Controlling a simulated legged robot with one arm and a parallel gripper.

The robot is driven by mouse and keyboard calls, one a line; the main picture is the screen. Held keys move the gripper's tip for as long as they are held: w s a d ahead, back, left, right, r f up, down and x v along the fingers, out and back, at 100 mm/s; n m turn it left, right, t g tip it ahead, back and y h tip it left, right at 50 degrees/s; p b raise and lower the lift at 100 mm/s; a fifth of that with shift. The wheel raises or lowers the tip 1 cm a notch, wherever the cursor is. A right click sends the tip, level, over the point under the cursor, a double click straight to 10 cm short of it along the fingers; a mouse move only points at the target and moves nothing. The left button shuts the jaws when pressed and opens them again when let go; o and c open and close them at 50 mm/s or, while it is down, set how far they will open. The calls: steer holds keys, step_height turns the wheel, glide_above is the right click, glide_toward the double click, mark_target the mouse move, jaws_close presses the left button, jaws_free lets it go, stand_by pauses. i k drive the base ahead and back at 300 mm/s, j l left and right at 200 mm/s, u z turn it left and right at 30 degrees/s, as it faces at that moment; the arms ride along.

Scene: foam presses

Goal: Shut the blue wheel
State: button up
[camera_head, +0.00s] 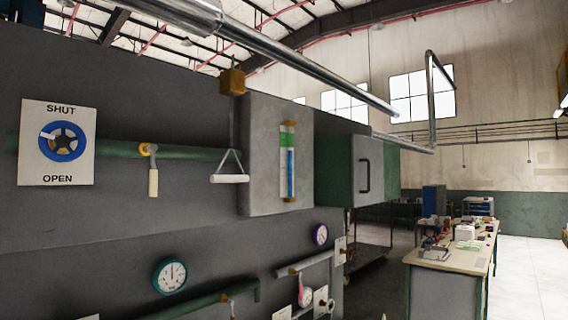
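The blue wheel (62,141) is at the left, in front of a white plate (85,174) on the grey machine panel. The plate reads SHUT above the wheel and OPEN below it. The wheel has dark gaps between its spokes and a white mark on its left side, pointing roughly left. A green pipe runs behind the plate. My gripper is not in view.
Right of the wheel are a lever with a cream handle (153,182), a hanging triangular pull handle (230,178) and a grey box with a sight gauge (288,160). Dials sit lower. A cluttered workbench (450,262) stands right, with open floor beyond.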

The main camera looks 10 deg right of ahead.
mark_target(63, 141)
steer(key=u, duration=1.35)
